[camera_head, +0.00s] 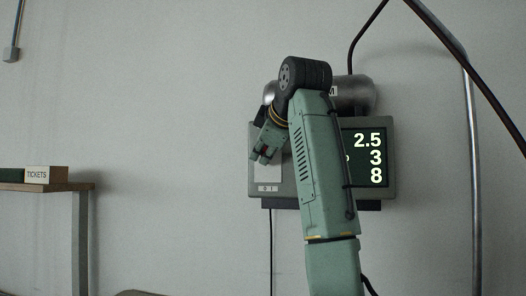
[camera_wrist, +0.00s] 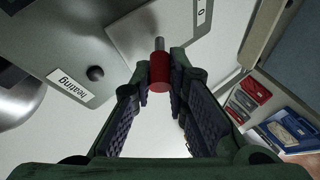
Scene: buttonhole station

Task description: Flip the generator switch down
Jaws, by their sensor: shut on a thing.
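A red-handled lever on a metal stem (camera_wrist: 159,74) stands out from a pale plate (camera_wrist: 128,34) in the wrist view; it appears to be the generator switch, though no generator label is readable. My gripper (camera_wrist: 160,88) is shut on the red handle, one fingertip on each side. In the head view my gripper (camera_head: 263,153) is in front of the left part of the grey wall panel (camera_head: 390,128), and the lever is mostly hidden behind the fingers. A "0" label (camera_wrist: 201,12) is beside the stem on the plate.
A black knob (camera_wrist: 95,73) and a "heating" label (camera_wrist: 70,87) are near the lever. The panel's display (camera_head: 372,158) reads 2.5, 3 and 8. A metal cylinder (camera_head: 357,93) is above the panel. A shelf (camera_head: 45,187) with a tickets box (camera_head: 45,175) stands at left.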

